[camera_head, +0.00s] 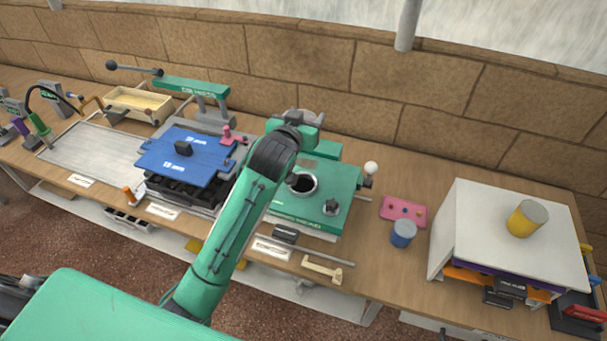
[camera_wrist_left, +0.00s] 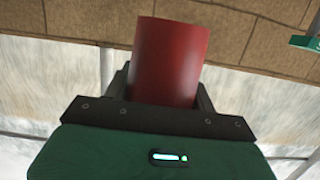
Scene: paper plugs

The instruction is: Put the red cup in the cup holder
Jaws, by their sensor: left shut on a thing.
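A red cup (camera_wrist_left: 168,60) stands out from between the fingers of my left gripper (camera_wrist_left: 164,82) in the left wrist view. The gripper is shut on it, and the cup is held off any surface there. In the head view my left arm reaches over the green machine at the middle of the bench; its fingers and the red cup are hidden behind the arm. A round opening with a pale rim (camera_head: 301,183) shows on the green machine (camera_head: 330,212), just right of my arm. I cannot tell whether this is the cup holder. My right gripper is not in view.
A blue-and-grey cup (camera_head: 403,233) stands near a pink plate with holes (camera_head: 403,211). A blue press plate (camera_head: 187,157) lies left of my arm. A stone wall (camera_head: 300,70) runs behind the bench.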

